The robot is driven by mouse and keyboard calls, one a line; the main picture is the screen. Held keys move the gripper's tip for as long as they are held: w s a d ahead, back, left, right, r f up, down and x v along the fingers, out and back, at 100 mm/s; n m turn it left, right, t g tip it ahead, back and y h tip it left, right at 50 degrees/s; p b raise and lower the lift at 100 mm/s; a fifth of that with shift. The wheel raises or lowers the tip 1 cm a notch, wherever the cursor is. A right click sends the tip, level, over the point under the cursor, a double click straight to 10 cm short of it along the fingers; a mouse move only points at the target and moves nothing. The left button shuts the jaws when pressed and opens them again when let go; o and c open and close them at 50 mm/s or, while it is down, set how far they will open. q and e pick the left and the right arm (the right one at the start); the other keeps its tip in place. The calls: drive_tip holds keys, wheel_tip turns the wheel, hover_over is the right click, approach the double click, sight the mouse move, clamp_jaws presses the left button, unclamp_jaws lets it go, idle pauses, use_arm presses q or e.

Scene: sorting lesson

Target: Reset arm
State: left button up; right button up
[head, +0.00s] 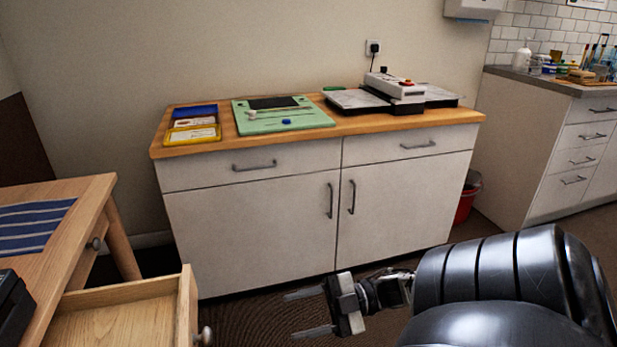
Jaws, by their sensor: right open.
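My right gripper (310,313) shows at the lower middle of the head view, with its arm coming in from the right. Its two thin fingers point left and stand apart, with nothing between them. It is in front of the white cabinet (250,225), above the dark floor, to the right of an open wooden drawer (120,327). My left gripper is not in view.
A wooden table (70,245) with a striped blue cloth (30,228) stands at the left. The cabinet top holds colored trays (193,130), a green board (275,122) and a white-and-black device (395,92). A red bin (467,200) stands beside the cabinet. A counter (555,135) is at the right.

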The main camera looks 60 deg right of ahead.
drive_tip(key=shift+s+d, duration=0.35)
drive_tip(key=shift+d, duration=0.1)
use_arm(q)
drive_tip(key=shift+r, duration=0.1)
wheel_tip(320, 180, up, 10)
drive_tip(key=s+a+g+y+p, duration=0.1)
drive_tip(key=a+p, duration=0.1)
drive_tip(key=p, duration=2)
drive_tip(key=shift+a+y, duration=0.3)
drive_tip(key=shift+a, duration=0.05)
use_arm(e)
drive_tip(key=a+r+m+h, duration=0.3)
drive_tip(key=a+m, duration=0.2)
drive_tip(key=a, duration=0.2)
drive_tip(key=a+r+m+g+h, duration=0.1)
drive_tip(key=a+r+m+h, duration=0.2)
drive_tip(key=a, duration=0.4)
drive_tip(key=a+r+m+h, duration=0.3)
drive_tip(key=a+m+h, duration=0.2)
drive_tip(key=a+m, duration=0.2)
drive_tip(key=shift+w+a+r+g, duration=0.3)
drive_tip(key=shift+w+a, duration=0.1)
drive_tip(key=shift+a, duration=0.1)
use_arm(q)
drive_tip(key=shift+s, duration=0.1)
use_arm(e)
drive_tip(key=shift+c, duration=0.3)
